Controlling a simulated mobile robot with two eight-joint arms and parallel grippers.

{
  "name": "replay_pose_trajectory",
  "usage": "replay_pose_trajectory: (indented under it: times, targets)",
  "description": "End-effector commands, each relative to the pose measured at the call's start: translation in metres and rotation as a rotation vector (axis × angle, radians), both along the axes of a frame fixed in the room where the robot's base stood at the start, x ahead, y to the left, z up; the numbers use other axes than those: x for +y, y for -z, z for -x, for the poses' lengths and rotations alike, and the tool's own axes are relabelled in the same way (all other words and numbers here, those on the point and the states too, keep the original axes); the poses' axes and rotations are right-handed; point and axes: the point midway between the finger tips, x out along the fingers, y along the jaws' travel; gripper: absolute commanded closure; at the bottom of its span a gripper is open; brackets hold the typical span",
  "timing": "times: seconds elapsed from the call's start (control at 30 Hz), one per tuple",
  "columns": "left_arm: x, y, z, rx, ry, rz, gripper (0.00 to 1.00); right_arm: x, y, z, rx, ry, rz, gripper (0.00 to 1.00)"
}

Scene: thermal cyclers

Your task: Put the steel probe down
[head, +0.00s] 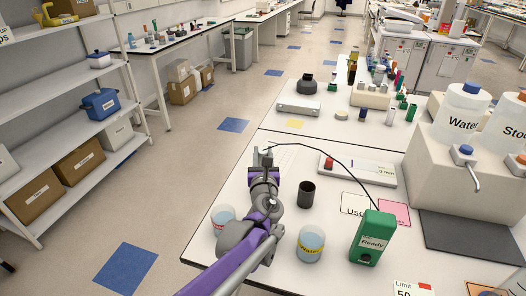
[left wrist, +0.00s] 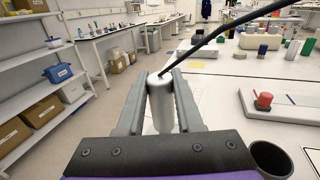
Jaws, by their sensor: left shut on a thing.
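My left gripper (head: 262,155) is shut on the steel probe, above the near part of the white bench (head: 335,150). In the left wrist view the steel probe (left wrist: 161,100) is a silver cylinder, upright between the two grey fingers. A black cable leaves its top and runs in the head view to a green meter (head: 372,238) reading "Ready". The probe's lower end is hidden by the gripper. A black cylindrical holder (head: 307,194) with an open top stands to the right of the gripper; it also shows in the left wrist view (left wrist: 270,160). My right gripper is not in view.
Two cups of liquid, one at the left (head: 222,216) and one nearer (head: 310,244), stand close to my arm. A flat white device (head: 358,169) with a red knob lies beyond the holder. Large dispenser bottles (head: 462,112) stand at the right.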

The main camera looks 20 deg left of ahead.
Motion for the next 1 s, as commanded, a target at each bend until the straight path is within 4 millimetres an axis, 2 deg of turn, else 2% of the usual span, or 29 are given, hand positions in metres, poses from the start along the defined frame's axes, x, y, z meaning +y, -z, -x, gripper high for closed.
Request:
replay_pose_trajectory:
  times: [0.4,0.43,0.6,0.63,1.0]
  targets:
    - [0.0001,0.0049,-0.0001,-0.001,0.000,0.000,1.00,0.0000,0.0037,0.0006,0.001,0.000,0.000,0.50]
    - [0.0001,0.0050,-0.0001,-0.001,0.000,0.000,0.63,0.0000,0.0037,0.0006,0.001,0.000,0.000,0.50]
    - [0.0001,0.0050,0.0000,0.000,0.000,0.000,0.33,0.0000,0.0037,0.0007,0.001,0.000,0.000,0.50]
    - [0.0001,0.0050,0.0000,0.000,0.000,0.000,0.30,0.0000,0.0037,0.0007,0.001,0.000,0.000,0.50]
    - [0.0000,0.0050,0.0000,0.000,0.000,0.000,0.30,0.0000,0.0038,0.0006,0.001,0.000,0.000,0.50]
